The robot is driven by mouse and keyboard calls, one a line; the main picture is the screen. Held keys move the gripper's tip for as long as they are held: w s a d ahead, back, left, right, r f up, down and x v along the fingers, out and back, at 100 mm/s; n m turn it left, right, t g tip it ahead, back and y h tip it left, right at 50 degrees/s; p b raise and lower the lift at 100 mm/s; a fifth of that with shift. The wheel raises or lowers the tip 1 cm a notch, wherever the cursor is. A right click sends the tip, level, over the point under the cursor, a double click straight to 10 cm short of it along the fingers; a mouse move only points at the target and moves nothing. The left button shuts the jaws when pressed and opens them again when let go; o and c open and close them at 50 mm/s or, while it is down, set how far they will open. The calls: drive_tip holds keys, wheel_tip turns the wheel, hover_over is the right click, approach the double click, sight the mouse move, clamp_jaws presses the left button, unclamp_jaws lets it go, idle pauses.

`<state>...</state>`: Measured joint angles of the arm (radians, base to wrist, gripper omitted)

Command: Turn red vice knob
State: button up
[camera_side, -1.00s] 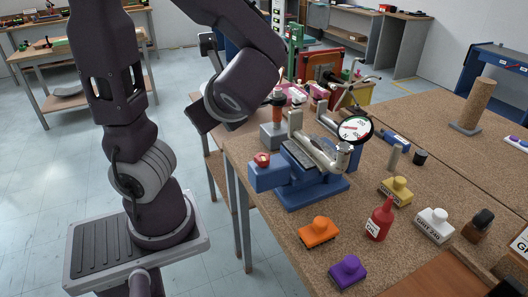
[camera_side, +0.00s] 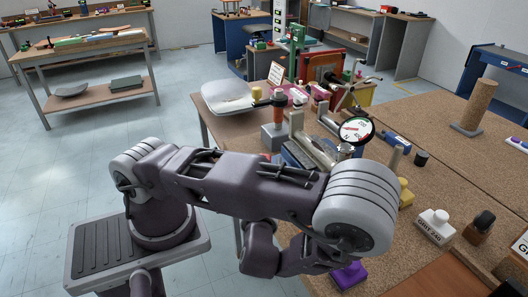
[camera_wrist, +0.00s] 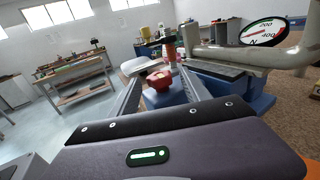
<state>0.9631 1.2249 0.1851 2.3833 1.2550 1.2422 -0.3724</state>
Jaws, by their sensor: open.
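The red vice knob (camera_wrist: 159,80) shows in the wrist view on the near end of the blue vice (camera_wrist: 232,98). My gripper (camera_wrist: 162,73) is open, and its two fingers reach forward on either side of the knob in that view. I cannot tell how far the knob lies from the fingertips, and no contact shows. The knob and my fingers are hidden there too. A grey metal cylinder lies across the top of the vice.
A round dial gauge (camera_side: 355,131) stands beside the vice. A purple weight (camera_side: 349,276) is partly covered by my arm; a white weight (camera_side: 435,226) and a dark-topped block (camera_side: 479,226) stand to the right. A post with an orange band (camera_side: 277,116) stands behind the vice.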

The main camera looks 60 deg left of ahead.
sight(265, 155)
drive_tip(key=x, duration=0.5)
drive_tip(key=shift+w+a, duration=0.1)
drive_tip(key=shift+a, duration=0.2)
clamp_jaws()
drive_tip(key=shift+w+d+r+m+t+h, duration=0.1)
drive_tip(key=shift+w+m+t+h, duration=0.1)
drive_tip(key=shift+m+t+h, duration=0.6)
drive_tip(key=shift+y, duration=0.3)
unclamp_jaws()
drive_tip(key=shift+d, duration=0.15)
